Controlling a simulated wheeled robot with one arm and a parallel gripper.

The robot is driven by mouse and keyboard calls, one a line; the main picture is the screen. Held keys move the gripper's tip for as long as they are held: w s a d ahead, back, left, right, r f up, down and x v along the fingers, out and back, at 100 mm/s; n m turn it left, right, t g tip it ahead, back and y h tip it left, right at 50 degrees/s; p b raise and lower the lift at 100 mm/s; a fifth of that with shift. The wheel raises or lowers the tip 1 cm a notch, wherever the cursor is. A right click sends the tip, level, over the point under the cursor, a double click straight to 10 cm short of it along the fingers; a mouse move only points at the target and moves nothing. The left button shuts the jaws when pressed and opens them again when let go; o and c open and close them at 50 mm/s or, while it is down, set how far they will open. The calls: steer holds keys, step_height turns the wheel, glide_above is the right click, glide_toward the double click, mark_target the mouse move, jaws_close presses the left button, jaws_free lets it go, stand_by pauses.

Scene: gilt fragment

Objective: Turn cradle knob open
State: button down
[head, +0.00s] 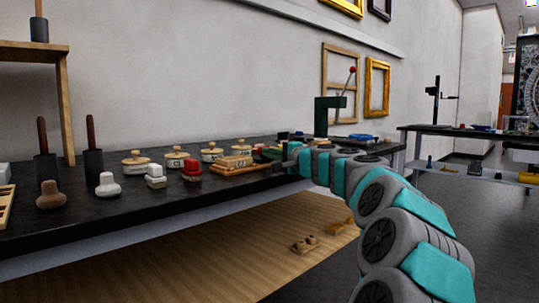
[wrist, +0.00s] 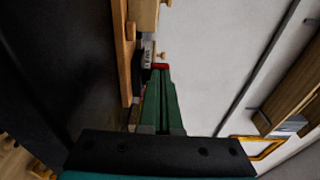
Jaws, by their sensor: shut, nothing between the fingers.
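My gripper (wrist: 164,78) is shut and empty, with its green fingers together in the wrist view. In the head view my arm reaches left along the bench, and the fingertips are hard to make out. A light wooden cradle-like piece (head: 240,168) lies on the bench just left of the arm's end. In the wrist view, wooden parts (wrist: 145,14) lie ahead of the fingertips. A small wooden knob (wrist: 163,57) shows just beyond the tips; I cannot tell whether they touch it. I cannot tell how far the knob is turned.
A green press (head: 325,115) stands behind my arm. A wall with frames (head: 376,88) is behind the bench.

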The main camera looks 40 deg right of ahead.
steer(key=shift+w+a+m+h, duration=0.1)
steer(key=shift+a+m+h, duration=0.1)
steer(key=shift+m+h, duration=0.3)
steer(key=shift+w+a+m+g+h, duration=0.2)
steer(key=shift+a+m+h, duration=0.3)
steer(key=shift+h, duration=0.55)
steer(key=shift+w+a+m+g+h, duration=0.1)
steer(key=shift+a+m+g+h, duration=0.1)
steer(key=shift+m+h, duration=0.7)
steer(key=shift+r+m+g+h+p, duration=0.15)
steer(key=shift+m+g+h+p, duration=0.3)
steer(key=shift+h, duration=0.7)
steer(key=shift+w+a+m+g+h+p, duration=0.15)
steer(key=shift+m+g+h+p, duration=0.15)
steer(key=shift+m+h, duration=0.25)
steer(key=shift+w+a+m+g+h+p, duration=0.1)
steer(key=shift+w+m+g+h+p, duration=0.1)
steer(key=shift+m+g+h, duration=0.35)
steer(key=shift+w+a+p, duration=0.1)
steer(key=shift+w+p, duration=0.25)
steer(key=shift+p, duration=0.25)
